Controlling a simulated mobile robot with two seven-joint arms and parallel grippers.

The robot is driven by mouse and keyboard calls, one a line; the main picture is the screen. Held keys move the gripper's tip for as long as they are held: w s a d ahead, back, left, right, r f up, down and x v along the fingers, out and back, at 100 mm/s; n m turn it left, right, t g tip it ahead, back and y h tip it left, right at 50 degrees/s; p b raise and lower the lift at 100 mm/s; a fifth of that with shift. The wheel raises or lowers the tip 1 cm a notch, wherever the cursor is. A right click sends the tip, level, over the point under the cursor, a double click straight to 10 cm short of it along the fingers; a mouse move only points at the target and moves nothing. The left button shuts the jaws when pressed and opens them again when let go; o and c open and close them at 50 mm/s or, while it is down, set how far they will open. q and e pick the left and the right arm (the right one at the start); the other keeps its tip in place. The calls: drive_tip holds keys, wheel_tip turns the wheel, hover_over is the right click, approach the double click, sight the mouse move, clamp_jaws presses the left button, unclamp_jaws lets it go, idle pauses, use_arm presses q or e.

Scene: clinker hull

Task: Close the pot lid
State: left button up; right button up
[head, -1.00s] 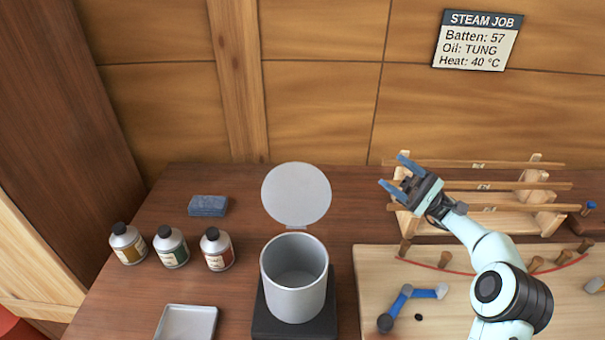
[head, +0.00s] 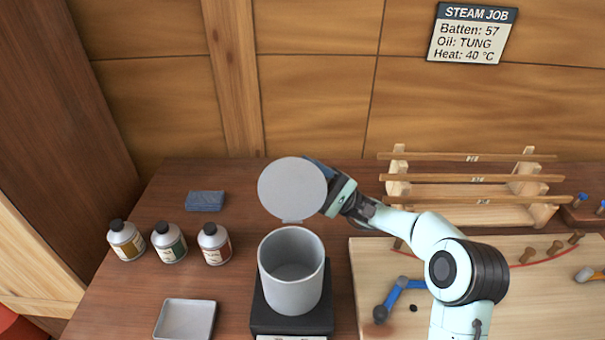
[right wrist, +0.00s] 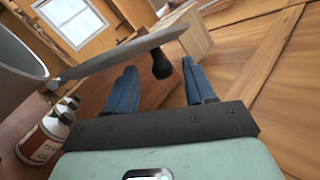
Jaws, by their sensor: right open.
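The grey pot (head: 291,290) stands on a dark square base (head: 268,322), its mouth open. Its round lid (head: 291,188) stands up on the hinge at the pot's back rim. My right gripper (head: 318,168) is behind the lid's right edge in the head view, with its fingertips partly hidden by the lid. In the right wrist view the gripper (right wrist: 165,88) is open, its two blue fingers apart, and the lid (right wrist: 120,58) shows edge-on just beyond them. The pot's side (right wrist: 15,60) shows at the left there. My left gripper is not in view.
Three labelled bottles (head: 169,243), a blue block (head: 205,201) and a shallow tray (head: 186,320) lie left of the pot. A wooden rack with battens (head: 470,190) stands at right, behind a light board (head: 365,285) with pegs and a blue tool (head: 392,298).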

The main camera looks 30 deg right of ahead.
drive_tip(key=shift+w+a+r, duration=0.1)
drive_tip(key=shift+a+r, duration=0.2)
drive_tip(key=shift+r, duration=0.05)
clamp_jaws()
